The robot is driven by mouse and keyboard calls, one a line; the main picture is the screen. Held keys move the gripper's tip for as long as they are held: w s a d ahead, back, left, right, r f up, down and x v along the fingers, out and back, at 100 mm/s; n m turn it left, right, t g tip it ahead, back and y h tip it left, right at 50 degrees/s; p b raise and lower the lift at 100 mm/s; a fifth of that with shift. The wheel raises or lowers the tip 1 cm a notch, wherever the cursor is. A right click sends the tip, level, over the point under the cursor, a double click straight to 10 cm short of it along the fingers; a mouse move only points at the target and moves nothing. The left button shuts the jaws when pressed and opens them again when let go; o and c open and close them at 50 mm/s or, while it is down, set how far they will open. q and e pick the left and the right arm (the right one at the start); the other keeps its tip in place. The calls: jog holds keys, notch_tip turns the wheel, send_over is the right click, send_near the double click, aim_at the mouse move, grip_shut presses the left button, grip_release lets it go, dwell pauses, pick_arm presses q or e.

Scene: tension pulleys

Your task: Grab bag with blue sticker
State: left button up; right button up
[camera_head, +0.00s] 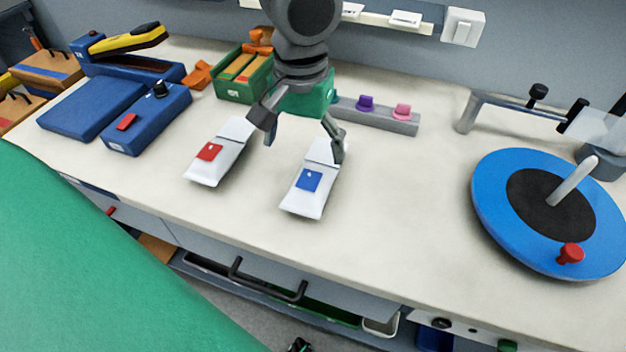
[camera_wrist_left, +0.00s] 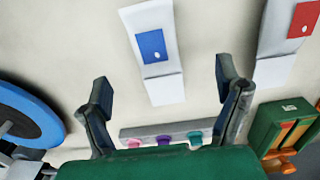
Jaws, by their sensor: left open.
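The white bag with the blue sticker (camera_head: 308,181) lies flat on the bench in the middle of the head view. In the left wrist view this bag (camera_wrist_left: 165,90) lies ahead of the fingers, in line with the gap between them. A second white bag with a red sticker (camera_head: 209,153) lies to its left in the head view, and at the top right in the wrist view (camera_wrist_left: 275,71). My left gripper (camera_head: 303,130) is open and empty over the far ends of the bags. One finger overlaps the blue-stickered bag's far end; contact cannot be told. My right gripper is not in view.
A rail with purple and pink pieces (camera_head: 378,115) lies behind the gripper. A green box (camera_head: 241,90) and blue devices (camera_head: 147,128) stand left. A blue disc with a red knob (camera_head: 500,222) stands right. Bench between bags and disc is clear.

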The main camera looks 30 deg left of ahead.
aim_at(313, 175)
pick_arm(q)
jog(key=f, duration=0.2)
jog(key=d+f, duration=0.1)
jog(key=f, duration=0.1)
jog(key=shift+w+f+b, duration=0.15)
jog(key=shift+b, duration=0.25)
jog(key=f, duration=0.3)
jog(key=w+f+b, duration=0.1)
jog(key=f, duration=0.1)
jog(key=shift+a+f, duration=0.15)
jog(key=shift+a, duration=0.2)
jog(key=shift+s+d, duration=0.1)
jog(key=shift+d, duration=0.25)
jog(key=c, duration=1.2)
jog(key=shift+c, duration=1)
pick_arm(e)
jog(key=shift+d+f, duration=0.15)
jog(key=shift+f, duration=0.45)
jog(key=shift+d+f, duration=0.15)
jog(key=shift+f, duration=0.45)
